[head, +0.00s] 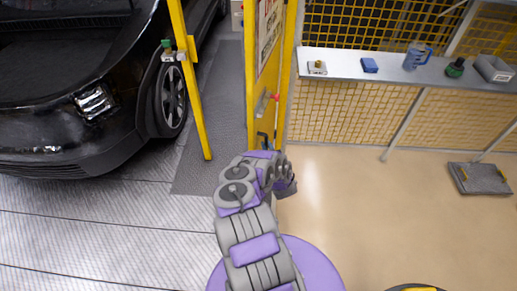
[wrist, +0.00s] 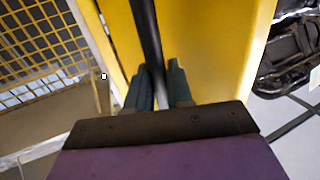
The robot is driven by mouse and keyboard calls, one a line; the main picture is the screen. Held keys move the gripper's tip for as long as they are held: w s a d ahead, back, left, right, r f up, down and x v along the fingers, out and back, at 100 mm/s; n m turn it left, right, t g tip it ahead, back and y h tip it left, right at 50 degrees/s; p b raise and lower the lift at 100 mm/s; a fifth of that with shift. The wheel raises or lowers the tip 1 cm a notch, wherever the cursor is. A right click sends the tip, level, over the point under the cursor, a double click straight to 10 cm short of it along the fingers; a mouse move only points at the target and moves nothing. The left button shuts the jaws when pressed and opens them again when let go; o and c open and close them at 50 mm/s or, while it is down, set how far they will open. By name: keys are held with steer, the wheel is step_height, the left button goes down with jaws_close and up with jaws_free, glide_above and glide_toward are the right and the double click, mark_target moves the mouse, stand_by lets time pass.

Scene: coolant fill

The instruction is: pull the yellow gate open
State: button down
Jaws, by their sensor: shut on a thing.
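The yellow gate (head: 267,85) stands in the middle of the head view, seen nearly edge-on, with a sign on its upper part and a small red part lower down. A wide gap lies between it and the yellow post (head: 192,85) to its left. My gripper (head: 263,141) is at the lower part of the gate. In the wrist view, my gripper (wrist: 158,80) is shut on a dark upright bar, the gate handle (wrist: 147,30), in front of the yellow panel (wrist: 205,45). My arm hides the gate's bottom edge in the head view.
A black car (head: 80,90) stands at the left. A shelf (head: 390,70) on the right holds a blue sponge, a jug and other items, before yellow mesh. A grey slab (head: 480,178) lies on the right floor. The beige floor (head: 350,200) is mostly clear.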

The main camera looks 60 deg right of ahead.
steer(key=shift+d+r, duration=0.6)
steer(key=shift+r, duration=0.15)
steer(key=c, duration=1.3)
jaws_free()
steer(key=shift+d+f, duration=0.1)
steer(key=shift+f, duration=0.05)
steer(key=shift+c, duration=0.2)
steer(key=shift+o, duration=1.1)
steer(key=shift+d+f, duration=0.55)
steer(key=shift+f, duration=0.15)
steer(key=a, duration=0.2)
steer(key=shift+a+r, duration=0.35)
steer(key=shift+r, duration=0.05)
steer(key=shift+s+d+f, duration=0.1)
steer(key=shift+d+f, duration=0.25)
steer(key=shift+d, duration=0.2)
steer(key=v, duration=1.8)
steer(key=shift+w+a+r+p, duration=0.3)
steer(key=shift+r+p, duration=0.05)
